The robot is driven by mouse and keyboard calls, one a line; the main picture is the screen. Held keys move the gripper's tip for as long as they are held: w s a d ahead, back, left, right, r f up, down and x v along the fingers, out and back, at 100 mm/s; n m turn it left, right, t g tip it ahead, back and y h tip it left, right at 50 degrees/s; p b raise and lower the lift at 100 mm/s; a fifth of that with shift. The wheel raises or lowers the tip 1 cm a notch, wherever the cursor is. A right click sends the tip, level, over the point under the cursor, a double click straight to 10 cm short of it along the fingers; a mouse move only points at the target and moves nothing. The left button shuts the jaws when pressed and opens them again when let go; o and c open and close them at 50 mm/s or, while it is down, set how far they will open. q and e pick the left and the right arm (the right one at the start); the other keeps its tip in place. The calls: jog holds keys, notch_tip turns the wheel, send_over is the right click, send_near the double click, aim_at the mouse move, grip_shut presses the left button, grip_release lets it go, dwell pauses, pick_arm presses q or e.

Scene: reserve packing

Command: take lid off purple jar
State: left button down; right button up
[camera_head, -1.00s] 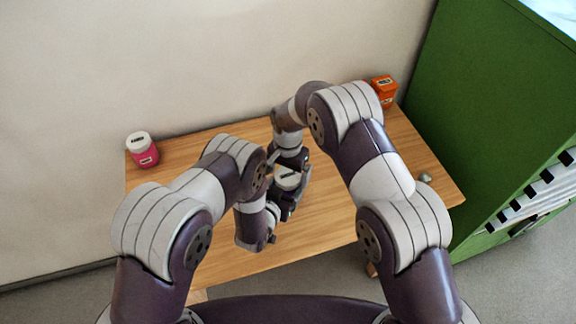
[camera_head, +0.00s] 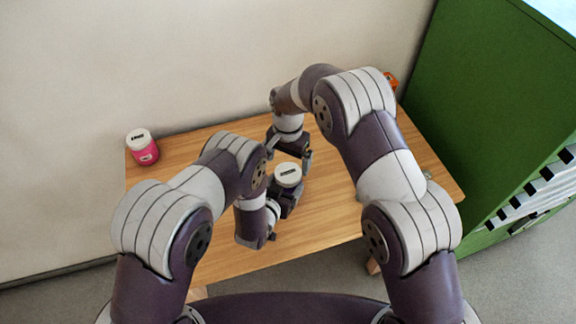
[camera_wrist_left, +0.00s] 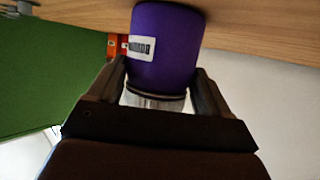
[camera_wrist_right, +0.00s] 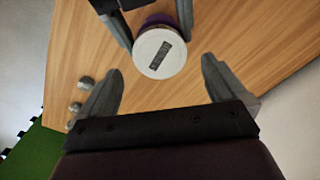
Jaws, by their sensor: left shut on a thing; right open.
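The purple jar (camera_wrist_left: 165,45) has a white lid (camera_head: 288,173) with a dark label on top. The lid sits on the jar in the right wrist view (camera_wrist_right: 159,53). My left gripper (camera_head: 287,198) is shut on the jar, its fingers at the sides in the left wrist view (camera_wrist_left: 160,85). The jar's body is mostly hidden in the head view. My right gripper (camera_wrist_right: 162,75) is open and empty, pointing at the lid from above and apart from it. In the head view it (camera_head: 290,156) shows just behind the lid.
A pink jar with a white lid (camera_head: 143,147) stands at the table's back left. An orange container (camera_head: 391,81) at the back right is mostly hidden by my right arm. Small grey round things (camera_wrist_right: 85,83) lie at the table's right. A green cabinet (camera_head: 490,110) stands right.

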aim_at(288, 172)
notch_tip(288, 172, up, 3)
jog(key=shift+r, duration=0.1)
notch_tip(288, 172, down, 8)
jog(key=shift+r, duration=0.15)
